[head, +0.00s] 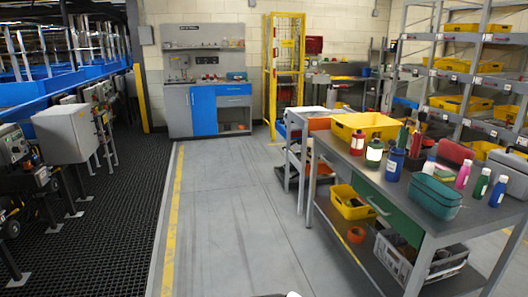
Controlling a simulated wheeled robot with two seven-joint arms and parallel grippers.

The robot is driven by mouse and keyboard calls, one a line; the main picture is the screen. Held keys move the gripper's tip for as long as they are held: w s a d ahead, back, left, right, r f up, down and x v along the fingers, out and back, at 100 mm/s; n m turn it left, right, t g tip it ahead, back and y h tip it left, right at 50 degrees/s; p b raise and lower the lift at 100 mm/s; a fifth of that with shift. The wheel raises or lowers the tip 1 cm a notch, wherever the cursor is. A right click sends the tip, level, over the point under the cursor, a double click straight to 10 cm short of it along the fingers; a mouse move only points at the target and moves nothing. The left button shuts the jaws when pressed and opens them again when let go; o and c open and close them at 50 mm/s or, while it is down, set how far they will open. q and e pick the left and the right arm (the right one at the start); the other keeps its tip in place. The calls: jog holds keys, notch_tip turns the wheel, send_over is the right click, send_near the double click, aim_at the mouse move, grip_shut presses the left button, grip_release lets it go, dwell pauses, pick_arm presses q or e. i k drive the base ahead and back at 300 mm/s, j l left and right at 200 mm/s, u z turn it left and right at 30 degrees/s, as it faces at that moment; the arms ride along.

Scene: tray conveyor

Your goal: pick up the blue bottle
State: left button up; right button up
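A small blue bottle (497,192) with a white cap stands upright on the grey workbench (375,176), near its right side. A green bottle (481,184) and a magenta bottle (463,175) stand to its left in a row. A wider dark blue container (394,165) stands further left on the same bench; I cannot tell whether it is also a bottle. Neither of my grippers is in view, and nothing is seen touching the bottles.
A teal basket (435,196), lantern (374,153), yellow bin (366,124) and red box (455,151) crowd the bench. The bench's lower shelf holds a yellow bin (350,203) and a grey crate (402,262). The grey floor (235,220) left of the bench is clear.

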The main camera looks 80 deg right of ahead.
aim_at(497, 195)
jog(key=z, duration=4.25)
